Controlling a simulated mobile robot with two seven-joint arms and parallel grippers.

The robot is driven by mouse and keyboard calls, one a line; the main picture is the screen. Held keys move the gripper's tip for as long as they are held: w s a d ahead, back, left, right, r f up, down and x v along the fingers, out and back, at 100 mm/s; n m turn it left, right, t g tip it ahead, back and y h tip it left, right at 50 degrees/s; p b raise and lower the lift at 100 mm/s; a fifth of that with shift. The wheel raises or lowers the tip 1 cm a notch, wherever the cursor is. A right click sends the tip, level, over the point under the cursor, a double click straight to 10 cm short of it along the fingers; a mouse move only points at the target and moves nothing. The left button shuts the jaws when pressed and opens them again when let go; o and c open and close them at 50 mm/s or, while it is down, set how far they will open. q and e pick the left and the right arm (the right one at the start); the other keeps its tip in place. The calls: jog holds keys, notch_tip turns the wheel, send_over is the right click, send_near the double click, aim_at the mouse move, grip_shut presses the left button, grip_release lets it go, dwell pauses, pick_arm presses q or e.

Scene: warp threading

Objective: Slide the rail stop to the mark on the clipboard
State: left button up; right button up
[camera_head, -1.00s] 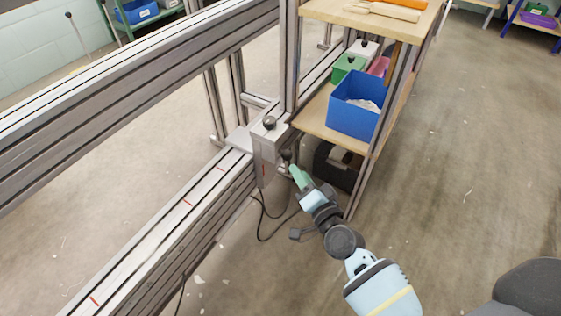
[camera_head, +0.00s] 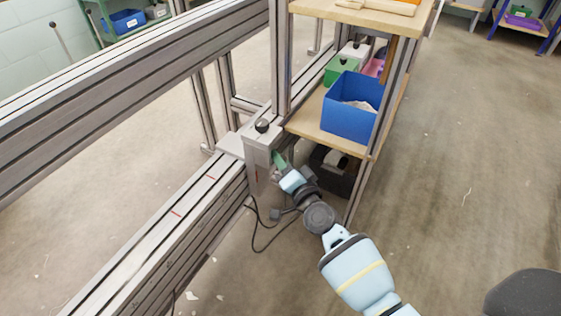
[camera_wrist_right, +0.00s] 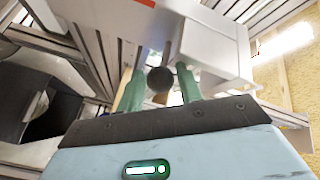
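The rail stop (camera_head: 258,152) is a pale metal block with a black knob on top, sitting on the long metal rail (camera_head: 160,235). It also shows in the wrist view (camera_wrist_right: 215,45). Red marks (camera_head: 176,212) cross the rail's top to the near left of the stop. My right gripper (camera_head: 278,159) is at the stop's right side. In the wrist view its two green fingers (camera_wrist_right: 161,88) stand apart, with a dark round side knob (camera_wrist_right: 160,80) between them; I cannot tell whether they touch it. My left gripper is not in view. I make out no clipboard.
A shelf unit with a blue bin (camera_head: 350,108) and a green box (camera_head: 341,69) stands just right of the stop. A metal upright rises behind the stop. A black cable (camera_head: 255,225) hangs below the rail.

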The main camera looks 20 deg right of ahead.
jog(key=shift+w, duration=0.45)
jog(key=shift+c, duration=0.2)
grip_shut()
jog(key=shift+s+a, duration=0.1)
jog(key=shift+a, duration=0.05)
